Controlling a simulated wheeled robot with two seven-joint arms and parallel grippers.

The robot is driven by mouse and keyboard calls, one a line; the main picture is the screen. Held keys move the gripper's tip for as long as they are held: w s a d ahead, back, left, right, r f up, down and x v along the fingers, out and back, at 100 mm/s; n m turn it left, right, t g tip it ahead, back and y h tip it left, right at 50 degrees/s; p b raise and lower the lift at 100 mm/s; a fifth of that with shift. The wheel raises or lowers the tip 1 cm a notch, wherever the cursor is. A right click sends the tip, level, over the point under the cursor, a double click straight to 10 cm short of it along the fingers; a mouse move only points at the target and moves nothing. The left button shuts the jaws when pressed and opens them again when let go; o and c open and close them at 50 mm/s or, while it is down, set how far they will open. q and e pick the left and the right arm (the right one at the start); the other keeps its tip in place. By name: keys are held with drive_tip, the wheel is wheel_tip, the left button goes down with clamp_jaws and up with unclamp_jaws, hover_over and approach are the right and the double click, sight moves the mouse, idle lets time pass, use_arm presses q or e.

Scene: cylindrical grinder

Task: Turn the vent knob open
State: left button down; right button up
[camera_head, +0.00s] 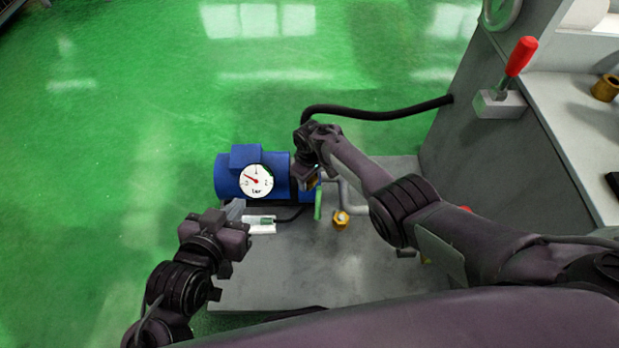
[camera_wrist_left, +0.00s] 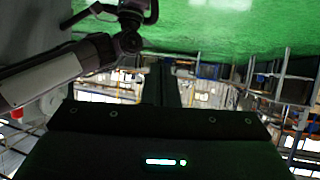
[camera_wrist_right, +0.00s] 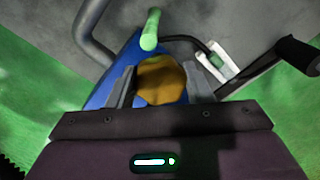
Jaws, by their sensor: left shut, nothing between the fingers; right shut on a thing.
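A round brass-coloured knob (camera_wrist_right: 160,80), apparently the vent knob, sits between the fingers of my right gripper (camera_wrist_right: 158,88) in the right wrist view. The fingers are shut on its two sides. In the head view my right gripper (camera_head: 309,180) hides most of it, at the right end of the blue pump (camera_head: 228,180). I cannot tell how far the knob is turned. My left gripper (camera_head: 236,208) is shut and empty, in front of the pump and left of the white device.
A white-faced gauge (camera_head: 257,181) is on the pump. A green handle (camera_head: 318,204) stands beside my right gripper, with a grey pipe and a brass fitting (camera_head: 341,219) to its right. A black hose (camera_head: 375,112) runs behind to the grey machine. A white device (camera_head: 260,223) lies on the plate.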

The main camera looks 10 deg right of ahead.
use_arm(q)
drive_tip(key=shift+w+d+r, duration=0.1)
drive_tip(key=shift+w+r, duration=0.1)
drive_tip(key=shift+r, duration=0.15)
use_arm(e)
drive_tip(key=shift+n, duration=0.5)
use_arm(q)
drive_tip(key=shift+r, duration=0.1)
use_arm(e)
drive_tip(key=o, duration=1)
drive_tip(key=shift+r, duration=0.1)
wheel_tip(320, 180, up, 3)
drive_tip(key=shift+f+p, duration=0.15)
drive_tip(key=shift+p, duration=0.95)
wheel_tip(320, 180, up, 4)
drive_tip(key=shift+f+p, duration=0.2)
drive_tip(key=shift+p, duration=1.05)
use_arm(q)
drive_tip(key=s+a+f+g+y, duration=0.4)
drive_tip(key=s+a+f+g, duration=0.2)
drive_tip(key=s+f+g, duration=0.2)
drive_tip(key=shift+s+a+f+n+p, duration=0.3)
drive_tip(key=shift+s+f, duration=0.2)
drive_tip(key=shift+s, duration=0.55)
use_arm(e)
drive_tip(key=shift+r, duration=0.7)
